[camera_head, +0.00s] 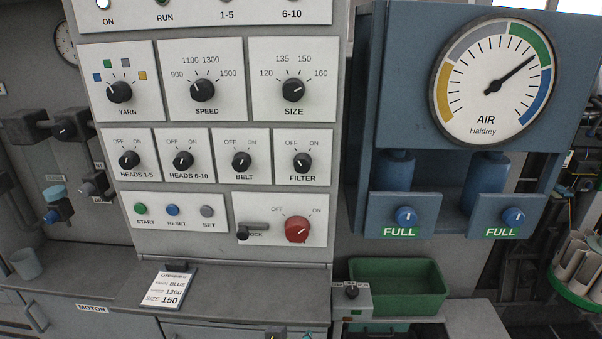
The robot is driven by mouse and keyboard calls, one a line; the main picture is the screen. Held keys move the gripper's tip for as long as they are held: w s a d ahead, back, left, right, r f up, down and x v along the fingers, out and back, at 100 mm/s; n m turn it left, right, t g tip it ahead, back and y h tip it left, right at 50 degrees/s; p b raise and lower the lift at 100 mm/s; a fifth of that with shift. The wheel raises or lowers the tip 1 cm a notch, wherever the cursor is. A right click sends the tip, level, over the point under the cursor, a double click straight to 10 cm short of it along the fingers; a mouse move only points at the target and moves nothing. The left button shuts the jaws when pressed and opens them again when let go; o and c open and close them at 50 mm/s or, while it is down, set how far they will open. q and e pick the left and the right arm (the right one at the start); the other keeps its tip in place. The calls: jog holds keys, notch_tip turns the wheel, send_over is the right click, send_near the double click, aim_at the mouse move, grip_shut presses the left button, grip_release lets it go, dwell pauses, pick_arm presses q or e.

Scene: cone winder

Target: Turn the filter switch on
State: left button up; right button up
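The filter switch (302,162) is a small black rotary knob on a white plate, labelled FILTER, at the right end of the row of OFF/ON knobs on the grey panel. OFF is marked at its upper left and ON at its upper right. Its pointer is too small to read with certainty. Nothing covers it. Neither of my grippers shows in the head view.
The belt knob (242,162) sits just left of it, and the large SIZE dial (293,91) is above. A red knob (298,229) is below. A blue air unit (398,95) stands out on the right. A green bin (396,301) is lower right.

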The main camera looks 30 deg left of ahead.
pick_arm(q)
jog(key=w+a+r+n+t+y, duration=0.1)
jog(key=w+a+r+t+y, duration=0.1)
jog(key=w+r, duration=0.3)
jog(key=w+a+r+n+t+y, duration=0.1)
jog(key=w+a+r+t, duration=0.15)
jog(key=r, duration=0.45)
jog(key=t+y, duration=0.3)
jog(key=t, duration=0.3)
send_near(302, 168)
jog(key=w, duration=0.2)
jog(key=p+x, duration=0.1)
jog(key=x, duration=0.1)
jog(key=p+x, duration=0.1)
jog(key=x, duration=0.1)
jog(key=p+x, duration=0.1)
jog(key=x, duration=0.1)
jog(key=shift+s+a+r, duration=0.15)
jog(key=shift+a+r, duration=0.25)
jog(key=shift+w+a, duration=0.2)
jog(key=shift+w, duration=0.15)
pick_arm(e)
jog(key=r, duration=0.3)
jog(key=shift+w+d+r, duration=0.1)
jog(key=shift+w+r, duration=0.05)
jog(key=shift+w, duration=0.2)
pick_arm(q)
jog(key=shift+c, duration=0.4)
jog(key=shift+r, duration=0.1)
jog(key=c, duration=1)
